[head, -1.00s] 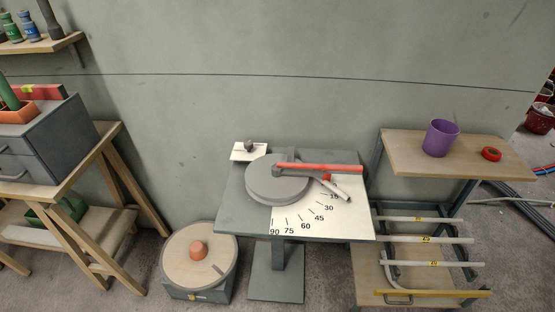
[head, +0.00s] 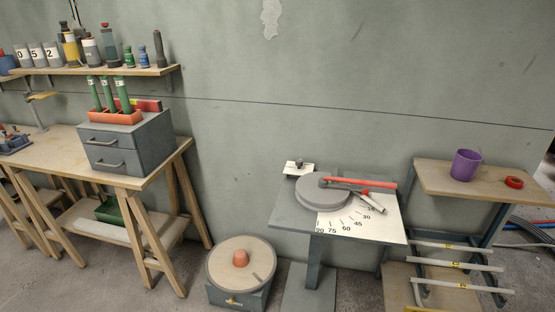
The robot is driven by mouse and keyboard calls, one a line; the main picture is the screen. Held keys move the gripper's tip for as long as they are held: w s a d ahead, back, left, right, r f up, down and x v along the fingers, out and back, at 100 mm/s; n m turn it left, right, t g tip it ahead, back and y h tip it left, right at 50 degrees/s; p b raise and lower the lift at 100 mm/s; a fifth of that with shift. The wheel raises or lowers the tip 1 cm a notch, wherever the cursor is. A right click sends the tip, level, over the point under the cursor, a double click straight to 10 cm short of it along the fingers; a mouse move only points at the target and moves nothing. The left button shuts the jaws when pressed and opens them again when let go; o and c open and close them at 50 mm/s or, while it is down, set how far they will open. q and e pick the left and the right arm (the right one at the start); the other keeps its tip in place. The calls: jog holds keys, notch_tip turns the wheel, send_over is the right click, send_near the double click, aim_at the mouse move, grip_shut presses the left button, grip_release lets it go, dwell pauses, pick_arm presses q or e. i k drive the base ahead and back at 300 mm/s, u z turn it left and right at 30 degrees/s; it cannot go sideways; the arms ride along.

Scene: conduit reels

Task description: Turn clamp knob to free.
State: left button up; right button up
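A small dark knob (head: 299,163) sits on a white plate (head: 292,170) at the back left corner of the bender table (head: 285,215). Which way the knob is turned is too small to tell. Beside it on the table is a round grey disc (head: 322,192) with a red-handled lever (head: 358,185) lying across it, pointing right. A short pale tube with a dark part (head: 371,203) lies beside the disc, over a white angle scale (head: 378,222). Neither of my grippers is in view.
A low reel with an orange hub (head: 240,259) stands on the floor left of the table. A workbench with grey drawers (head: 127,143) is at left. A wooden shelf stand with a purple cup (head: 465,165) and red tape (head: 514,183) is at right, conduits below.

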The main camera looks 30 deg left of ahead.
aim_at(299, 162)
jog(key=u, duration=0.75)
jog(key=i, duration=0.8)
jog(key=u, duration=0.45)
